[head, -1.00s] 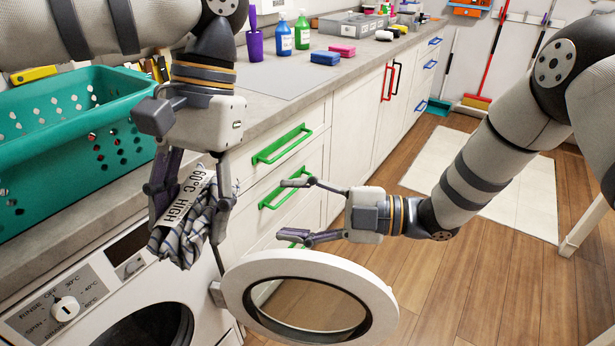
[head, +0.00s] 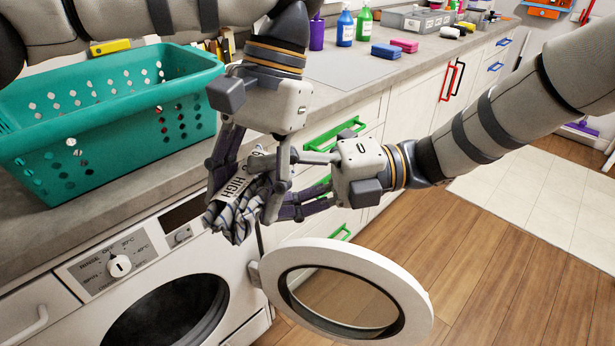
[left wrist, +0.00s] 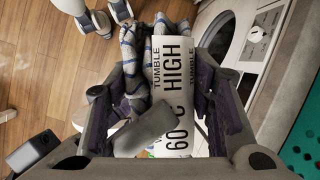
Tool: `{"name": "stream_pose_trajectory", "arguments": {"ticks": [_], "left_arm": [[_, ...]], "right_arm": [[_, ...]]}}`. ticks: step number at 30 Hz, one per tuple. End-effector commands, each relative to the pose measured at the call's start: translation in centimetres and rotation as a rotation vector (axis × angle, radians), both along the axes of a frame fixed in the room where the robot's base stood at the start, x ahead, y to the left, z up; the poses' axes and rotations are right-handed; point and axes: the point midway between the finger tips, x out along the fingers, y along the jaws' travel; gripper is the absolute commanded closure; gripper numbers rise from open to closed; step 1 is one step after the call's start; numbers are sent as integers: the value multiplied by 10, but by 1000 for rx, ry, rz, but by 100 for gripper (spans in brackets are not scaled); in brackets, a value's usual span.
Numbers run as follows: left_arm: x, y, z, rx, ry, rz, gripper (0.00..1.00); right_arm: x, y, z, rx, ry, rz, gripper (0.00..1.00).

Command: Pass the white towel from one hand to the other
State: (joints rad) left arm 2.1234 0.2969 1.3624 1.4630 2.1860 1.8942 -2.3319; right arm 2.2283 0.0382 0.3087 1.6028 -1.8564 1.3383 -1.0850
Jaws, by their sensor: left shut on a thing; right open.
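The white towel (head: 232,222) is a crumpled bundle with dark and blue stripes, wrapped by a white band that reads "HIGH". My left gripper (head: 245,195) points down and is shut on it, above and in front of the washer. In the left wrist view the towel (left wrist: 138,55) and its band (left wrist: 178,85) sit between the left fingers. My right gripper (head: 280,187) comes in from the right, open, its fingers reaching close beside the towel and overlapping the left fingers in view. A grey finger crosses the band in the left wrist view; contact with the towel cannot be told.
The washer (head: 215,268) has its round door (head: 415,300) swung open below the grippers. A teal basket (head: 100,125) stands on the counter at left. Green drawer handles (head: 335,133) lie behind the right gripper. Bottles and sponges (head: 385,51) are farther back. The wooden floor at right is clear.

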Motion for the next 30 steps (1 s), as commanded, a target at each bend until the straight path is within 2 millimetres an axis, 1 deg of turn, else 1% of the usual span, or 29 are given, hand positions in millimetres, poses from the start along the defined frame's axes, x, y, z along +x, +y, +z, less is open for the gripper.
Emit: {"name": "stream_pose_trajectory", "arguments": {"ticks": [8, 11, 12, 13, 14, 18, 19, 20, 21, 22, 30], "left_arm": [[0, 0, 0, 0, -1, 0, 82], [0, 0, 0, 0, -1, 0, 82], [0, 0, 1, 0, -1, 0, 82], [0, 0, 1, 0, -1, 0, 82], [0, 0, 1, -2, -1, -1, 82], [0, -1, 2, -2, -1, -2, 82], [0, -1, 2, -3, -2, -1, 47], [0, -1, 2, -2, -1, -2, 41], [0, -1, 2, -2, -1, -2, 32], [0, -1, 1, -2, -1, -2, 28], [0, 0, 1, 0, -1, 0, 28]], "right_arm": [[-1, 3, 0, 0, 1, -1, 43], [-1, 3, 0, -1, 1, -1, 63], [-1, 3, -1, -2, 1, -1, 72], [-1, 3, -1, -2, 1, -1, 79], [-1, 3, -1, -3, 1, -1, 83], [-1, 2, -3, -9, 2, -2, 84], [-1, 2, -3, -8, 2, -2, 84], [-1, 2, -3, -8, 2, -2, 84], [-1, 2, -3, -7, 2, -2, 84], [-1, 2, -2, -6, 3, -2, 84], [-1, 2, -1, -2, 1, -1, 84]]}}
